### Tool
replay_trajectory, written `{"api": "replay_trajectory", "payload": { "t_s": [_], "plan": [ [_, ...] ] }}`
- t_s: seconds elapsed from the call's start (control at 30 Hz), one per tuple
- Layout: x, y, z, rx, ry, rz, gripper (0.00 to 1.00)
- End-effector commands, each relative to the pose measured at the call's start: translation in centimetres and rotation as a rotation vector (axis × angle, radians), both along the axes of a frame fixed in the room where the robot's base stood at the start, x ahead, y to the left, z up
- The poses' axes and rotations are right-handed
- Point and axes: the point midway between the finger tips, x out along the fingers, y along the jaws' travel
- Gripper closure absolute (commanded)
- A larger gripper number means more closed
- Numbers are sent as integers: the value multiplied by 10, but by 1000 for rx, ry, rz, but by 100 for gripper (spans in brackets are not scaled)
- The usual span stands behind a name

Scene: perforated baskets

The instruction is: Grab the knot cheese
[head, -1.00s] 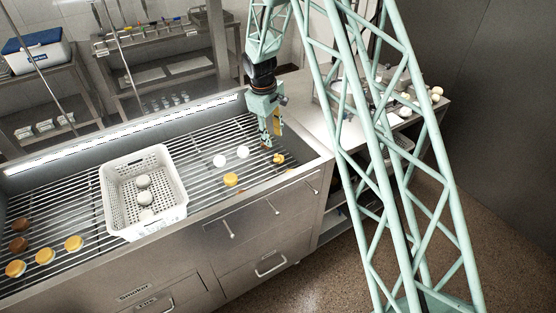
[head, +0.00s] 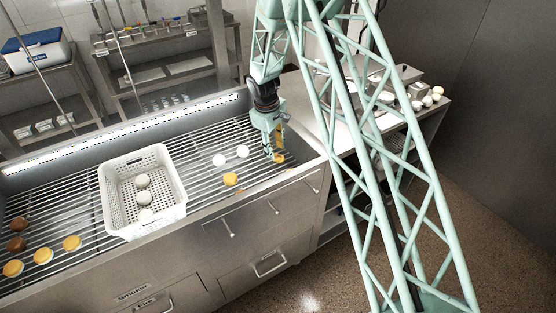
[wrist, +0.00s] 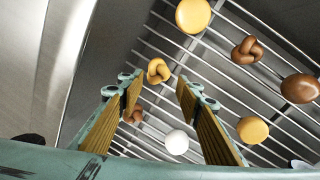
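A pale yellow knot cheese (wrist: 159,71) lies on the rack in the wrist view, in line with the gap between my fingertips and slightly beyond them. In the head view a yellow piece (head: 279,158), which looks like the same knot, sits right at my fingertips at the rack's right end. My gripper (head: 273,152) points down there. In the wrist view my gripper (wrist: 158,92) is open, with one finger on each side of the gap and nothing clamped. Contact with the knot cannot be told. Brown knots lie elsewhere in the wrist view, one upper right (wrist: 247,50) and one near the left finger (wrist: 135,117).
Yellow rounds (head: 231,179) and white balls (head: 219,160) lie nearby on the bar rack (head: 85,187). A white perforated basket (head: 176,197) with a few white pieces stands left of them. The steel front edge (head: 300,173) is close to my gripper.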

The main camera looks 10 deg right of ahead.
Motion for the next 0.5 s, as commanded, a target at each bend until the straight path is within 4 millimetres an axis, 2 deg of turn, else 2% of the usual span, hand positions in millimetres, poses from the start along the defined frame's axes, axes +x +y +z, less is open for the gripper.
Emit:
{"api": "replay_trajectory", "payload": {
  "t_s": [0.5],
  "plan": [
    [1, -1, -5, 0, 0, 0, 68]
  ]
}}
